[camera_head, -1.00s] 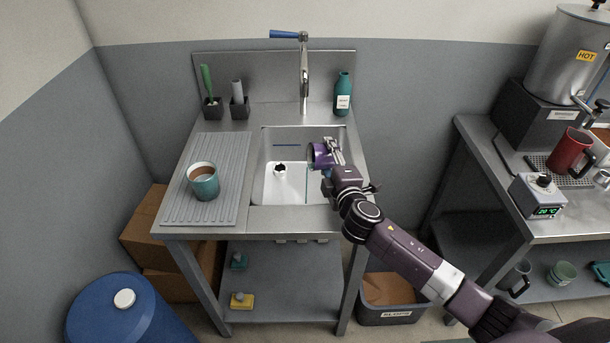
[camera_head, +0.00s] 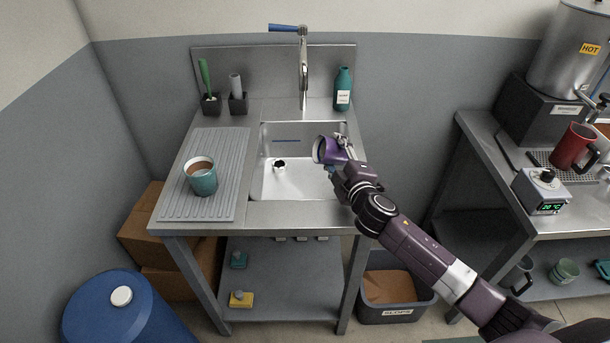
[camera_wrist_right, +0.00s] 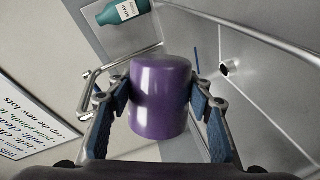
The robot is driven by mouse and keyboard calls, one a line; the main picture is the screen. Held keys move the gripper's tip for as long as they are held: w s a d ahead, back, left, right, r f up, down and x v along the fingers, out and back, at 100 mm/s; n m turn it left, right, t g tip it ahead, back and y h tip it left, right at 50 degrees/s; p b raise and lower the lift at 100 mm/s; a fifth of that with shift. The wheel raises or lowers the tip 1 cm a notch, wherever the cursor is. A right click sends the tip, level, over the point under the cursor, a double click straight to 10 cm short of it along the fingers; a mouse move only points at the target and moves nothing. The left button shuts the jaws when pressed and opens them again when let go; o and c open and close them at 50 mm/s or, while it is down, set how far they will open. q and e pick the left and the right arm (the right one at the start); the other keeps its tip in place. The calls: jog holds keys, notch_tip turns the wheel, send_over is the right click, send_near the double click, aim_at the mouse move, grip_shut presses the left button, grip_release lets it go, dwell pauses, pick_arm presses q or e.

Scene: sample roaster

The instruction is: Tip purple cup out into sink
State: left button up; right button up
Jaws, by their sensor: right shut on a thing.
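The purple cup (camera_head: 328,151) is tilted on its side above the right part of the sink basin (camera_head: 290,182). Its mouth faces left in the head view and its inside looks pale; I cannot tell whether anything is left in it. My right gripper (camera_head: 346,152) is shut on the cup. In the right wrist view the purple cup (camera_wrist_right: 160,97) sits between the two fingers of the right gripper (camera_wrist_right: 160,105). The basin floor shows a dark drain (camera_head: 279,164). My left gripper is not in view.
A teal cup with brown liquid (camera_head: 204,181) stands on the ribbed drainboard (camera_head: 190,211) left of the basin. The tap (camera_head: 303,70) rises behind the basin. A teal bottle (camera_head: 343,90) stands at the back right. A slops bin (camera_head: 394,308) is on the floor.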

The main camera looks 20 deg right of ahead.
jog(key=shift+r+m+p, duration=0.45)
jog(key=shift+r+m, duration=0.2)
jog(key=shift+m, duration=0.25)
jog(key=shift+d+r+m+y+p, duration=0.1)
jog(key=shift+r+m+y+p, duration=0.2)
jog(key=shift+m, duration=0.3)
jog(key=shift+d+r+m+y+p, duration=0.1)
jog(key=shift+r+m+y+p, duration=0.15)
jog(key=shift+m, duration=0.35)
jog(key=d+r+m+p, duration=0.1)
jog(key=m, duration=0.1)
jog(key=d+m+y+p, duration=0.1)
jog(key=m, duration=0.1)
jog(key=shift+s+d+r+t+p, duration=0.1)
jog(key=shift+d+r+t+p, duration=0.2)
jog(key=shift+d+r+p, duration=0.1)
jog(key=m, duration=0.1)
jog(key=d+r+m, duration=0.1)
jog(key=m, duration=0.1)
jog(key=shift+d+m+p, duration=0.3)
jog(key=shift+p, duration=0.1)
